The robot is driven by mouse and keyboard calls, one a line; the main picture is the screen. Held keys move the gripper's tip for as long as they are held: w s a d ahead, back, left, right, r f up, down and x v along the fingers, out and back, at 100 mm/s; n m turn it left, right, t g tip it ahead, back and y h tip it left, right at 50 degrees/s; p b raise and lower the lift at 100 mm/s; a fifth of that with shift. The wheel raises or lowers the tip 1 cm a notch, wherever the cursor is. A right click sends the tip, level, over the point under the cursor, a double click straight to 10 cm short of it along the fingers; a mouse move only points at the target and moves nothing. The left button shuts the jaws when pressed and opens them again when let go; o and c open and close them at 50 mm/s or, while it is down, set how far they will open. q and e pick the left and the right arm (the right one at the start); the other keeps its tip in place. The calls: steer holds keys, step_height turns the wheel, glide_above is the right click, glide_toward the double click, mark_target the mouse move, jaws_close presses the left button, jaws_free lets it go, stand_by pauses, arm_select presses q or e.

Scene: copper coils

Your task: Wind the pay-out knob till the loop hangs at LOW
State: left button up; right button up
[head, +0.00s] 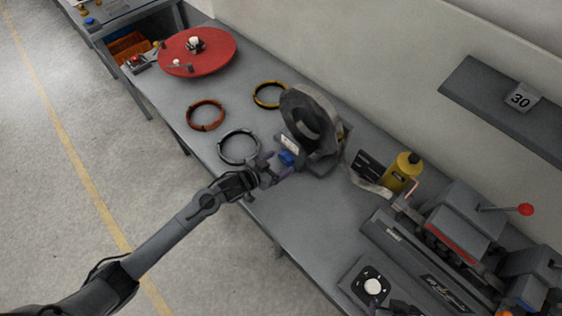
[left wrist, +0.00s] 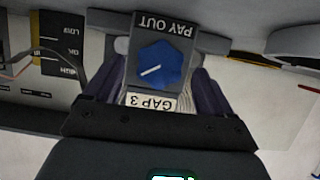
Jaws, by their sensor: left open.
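The blue pay-out knob (head: 287,158) is on the front of the dark coil reel stand (head: 312,120). In the left wrist view the knob (left wrist: 160,66) shows a white pointer line, with upside-down labels "PAY OUT" and "GAP 3". My left gripper (head: 273,169) is open, its purple fingers on either side of the knob; contact is unclear. A dark gauge board (head: 370,164) stands right of the reel; in the left wrist view the board (left wrist: 62,45) reads LOW and HIGH, upside down. The strip loop (head: 367,184) sags beside it; its exact level is unclear. My right gripper is not in view.
A grey ring (head: 239,147), a copper ring (head: 205,115) and a yellow ring (head: 269,95) lie left of the reel. A red turntable (head: 198,52) is farther back. A yellow bottle (head: 402,172) and a machine (head: 452,222) stand to the right.

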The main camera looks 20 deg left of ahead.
arm_select(q)
steer(key=shift+x, duration=1)
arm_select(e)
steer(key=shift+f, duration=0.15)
arm_select(q)
steer(key=shift+c, duration=0.3)
steer(key=c, duration=1)
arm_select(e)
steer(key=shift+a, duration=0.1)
arm_select(q)
steer(key=shift+d+m+t+y, duration=0.1)
steer(key=shift+m+t+y, duration=0.2)
steer(key=shift+m+y, duration=0.3)
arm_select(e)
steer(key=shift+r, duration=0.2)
arm_select(q)
steer(key=shift+s+m+t+y, duration=0.1)
steer(key=shift+m+t+y, duration=0.25)
steer(key=shift+m, duration=0.55)
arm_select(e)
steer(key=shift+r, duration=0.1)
arm_select(q)
steer(key=m+t+y, duration=0.1)
steer(key=m, duration=0.1)
steer(key=m+y, duration=0.1)
steer(key=m, duration=0.1)
steer(key=shift+d+f+t, duration=0.1)
steer(key=shift+d+t, duration=0.05)
steer(key=shift+t, duration=0.2)
steer(key=shift+m, duration=0.3)
